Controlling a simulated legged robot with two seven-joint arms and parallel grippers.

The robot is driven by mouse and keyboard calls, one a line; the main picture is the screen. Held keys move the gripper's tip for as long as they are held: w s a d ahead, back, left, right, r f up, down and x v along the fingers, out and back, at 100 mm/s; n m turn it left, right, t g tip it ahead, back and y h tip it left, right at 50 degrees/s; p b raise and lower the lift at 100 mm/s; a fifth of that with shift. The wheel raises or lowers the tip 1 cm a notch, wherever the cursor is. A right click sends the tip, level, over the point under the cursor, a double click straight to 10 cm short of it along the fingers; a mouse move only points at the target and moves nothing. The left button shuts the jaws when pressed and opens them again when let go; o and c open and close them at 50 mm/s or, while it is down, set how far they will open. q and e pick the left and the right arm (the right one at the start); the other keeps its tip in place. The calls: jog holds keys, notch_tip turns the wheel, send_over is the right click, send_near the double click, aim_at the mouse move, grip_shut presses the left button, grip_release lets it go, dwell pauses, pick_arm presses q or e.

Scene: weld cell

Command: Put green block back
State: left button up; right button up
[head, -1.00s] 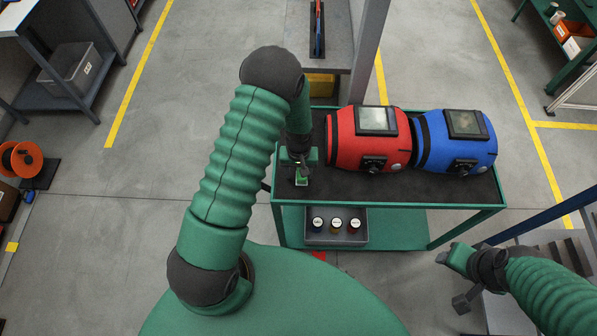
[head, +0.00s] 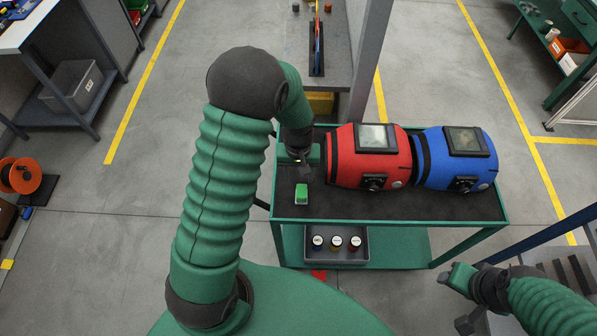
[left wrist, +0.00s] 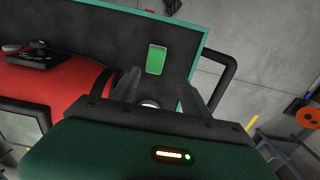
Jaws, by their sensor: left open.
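The green block (head: 301,193) lies on the dark top of the green cart (head: 400,206), near its left end. It also shows in the left wrist view (left wrist: 156,59), beyond the fingertips and apart from them. My left gripper (head: 301,171) is just behind the block in the head view. Its two fingers are spread and empty in the left wrist view (left wrist: 158,86). My right gripper (head: 452,277) is at the lower right, off the cart; its jaws are too small to read.
A red welding mask (head: 340,165) and a blue one (head: 480,170) sit on the cart, right of the block. A grey tray (head: 337,258) with three small jars is on the lower shelf. A grey post (head: 370,50) stands behind the cart.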

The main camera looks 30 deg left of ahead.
pick_arm(q)
jog(key=s+d+r+m+t, duration=0.2)
jog(key=s+d+r+m, duration=0.4)
jog(key=s+r, duration=0.3)
jog(key=shift+s+d+r+t, duration=0.3)
jog(key=shift+d+r, duration=0.45)
jog(key=shift+d, duration=0.05)
jog(key=shift+w, duration=0.1)
